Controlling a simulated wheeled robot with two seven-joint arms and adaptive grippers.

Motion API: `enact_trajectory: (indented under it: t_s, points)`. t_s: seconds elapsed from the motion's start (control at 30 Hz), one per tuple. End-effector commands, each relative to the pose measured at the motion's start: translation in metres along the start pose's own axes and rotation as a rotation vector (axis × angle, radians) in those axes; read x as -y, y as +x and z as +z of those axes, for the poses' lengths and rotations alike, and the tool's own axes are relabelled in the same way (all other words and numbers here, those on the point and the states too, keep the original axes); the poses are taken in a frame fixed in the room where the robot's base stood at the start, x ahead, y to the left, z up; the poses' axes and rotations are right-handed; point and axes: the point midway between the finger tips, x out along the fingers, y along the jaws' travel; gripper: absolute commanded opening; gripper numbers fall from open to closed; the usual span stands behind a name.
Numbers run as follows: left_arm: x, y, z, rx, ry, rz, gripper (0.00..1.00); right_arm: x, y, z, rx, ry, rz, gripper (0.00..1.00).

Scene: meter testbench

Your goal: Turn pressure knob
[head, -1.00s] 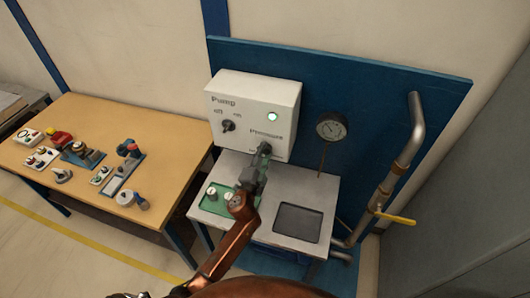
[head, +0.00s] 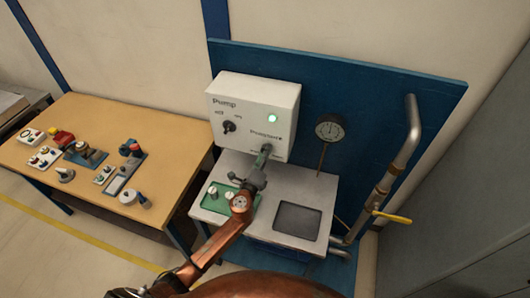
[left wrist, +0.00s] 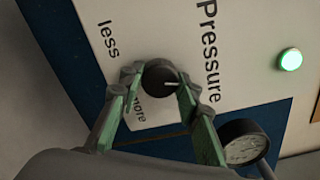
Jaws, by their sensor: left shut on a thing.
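The dark round pressure knob (head: 267,148) is on the lower right of the white control box (head: 283,102), under the word "Pressure". The head view partly hides the knob behind the gripper. The pressure gauge (head: 329,128) is on the blue panel, right of the box. My right gripper is not in view.
The pump switch (head: 229,128) and a lit green lamp (head: 272,118) are on the box. Below is a grey bench (head: 263,228) with a green tray and dark square recess. A pipe with a yellow valve handle (head: 393,217) stands at right. A wooden table (head: 100,135) holds switches.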

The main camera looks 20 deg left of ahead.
Motion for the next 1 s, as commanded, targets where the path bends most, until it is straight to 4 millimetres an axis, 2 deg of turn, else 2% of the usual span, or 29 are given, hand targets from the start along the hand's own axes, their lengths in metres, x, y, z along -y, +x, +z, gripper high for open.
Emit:
enact_trajectory:
  t_s: [0.2,0.5,1.0]
  points:
    - [0.001,0.0,0.0,-0.002,0.196,0.001,0.07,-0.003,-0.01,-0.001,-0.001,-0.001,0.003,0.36]
    - [0.0,-0.001,-0.001,-0.003,0.398,0.001,0.07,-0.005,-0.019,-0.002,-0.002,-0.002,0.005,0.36]
    - [-0.002,-0.001,-0.002,-0.003,0.51,0.002,0.07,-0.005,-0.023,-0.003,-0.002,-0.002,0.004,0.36]
